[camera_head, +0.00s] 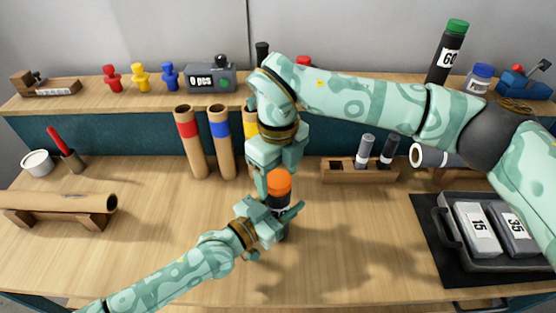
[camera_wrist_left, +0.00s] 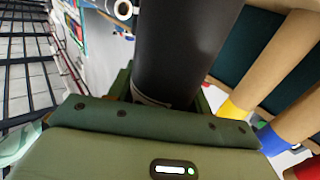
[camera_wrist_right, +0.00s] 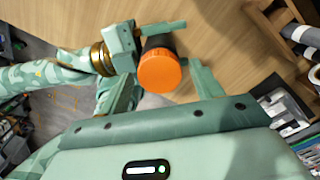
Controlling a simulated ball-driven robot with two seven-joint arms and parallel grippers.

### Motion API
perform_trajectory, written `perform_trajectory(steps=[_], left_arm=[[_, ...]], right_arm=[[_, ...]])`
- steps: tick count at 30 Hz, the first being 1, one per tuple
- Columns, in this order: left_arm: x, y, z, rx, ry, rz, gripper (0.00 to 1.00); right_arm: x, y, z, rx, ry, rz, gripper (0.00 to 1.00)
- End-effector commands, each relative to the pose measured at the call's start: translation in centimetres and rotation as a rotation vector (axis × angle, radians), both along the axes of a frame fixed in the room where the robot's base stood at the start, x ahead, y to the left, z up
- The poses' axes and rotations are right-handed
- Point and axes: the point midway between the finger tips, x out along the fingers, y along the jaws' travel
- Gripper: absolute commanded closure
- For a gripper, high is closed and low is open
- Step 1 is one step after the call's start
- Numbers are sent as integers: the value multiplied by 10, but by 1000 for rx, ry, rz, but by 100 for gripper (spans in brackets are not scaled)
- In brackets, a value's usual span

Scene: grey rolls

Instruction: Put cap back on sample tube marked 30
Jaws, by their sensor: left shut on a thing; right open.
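A black tube (camera_head: 282,222) with an orange cap (camera_head: 278,183) on its upper end stands about upright over the middle of the bench. My left gripper (camera_head: 276,219) is shut on the tube's body. The tube fills the middle of the left wrist view (camera_wrist_left: 185,45), and only an edge of its white label shows there. Its number is hidden. My right gripper (camera_head: 270,178) is open, just above and beside the orange cap. In the right wrist view, the orange cap (camera_wrist_right: 160,72) lies between the open fingers. I cannot tell whether they touch it.
A tube with a green cap marked 60 (camera_head: 449,52) stands on the back shelf (camera_head: 70,98). Cardboard tubes (camera_head: 192,150) stand behind my grippers. A dark tray (camera_head: 446,222) with blocks marked 15 and 35 is at right. The front bench is clear.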

Motion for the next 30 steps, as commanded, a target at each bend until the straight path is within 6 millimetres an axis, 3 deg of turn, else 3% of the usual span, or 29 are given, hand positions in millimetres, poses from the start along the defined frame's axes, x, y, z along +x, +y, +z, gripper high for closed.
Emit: perform_trajectory(steps=[9, 14, 15, 23, 24, 26, 27, 30], left_arm=[[0, 0, 0, 1, 1, 0, 100], [0, 0, 0, 1, 1, 0, 100], [0, 0, 0, 1, 1, 0, 100], [0, 0, 0, 1, 1, 0, 100], [0, 0, 0, 1, 1, 0, 100], [0, 0, 0, 1, 1, 0, 100], [0, 0, 0, 1, 1, 0, 100], [0, 0, 0, 1, 1, 0, 100]], right_arm=[[0, 0, -3, 0, 0, 0, 35], [0, 0, -3, 0, 0, 0, 77], [0, 0, -3, 0, 0, 0, 80], [0, 0, -3, 0, 0, -4, 80], [0, 0, -3, 0, 0, -4, 50], [0, 0, -3, 0, 0, -4, 34], [0, 0, -3, 0, 0, -4, 28], [0, 0, -3, 0, 0, -4, 28]])
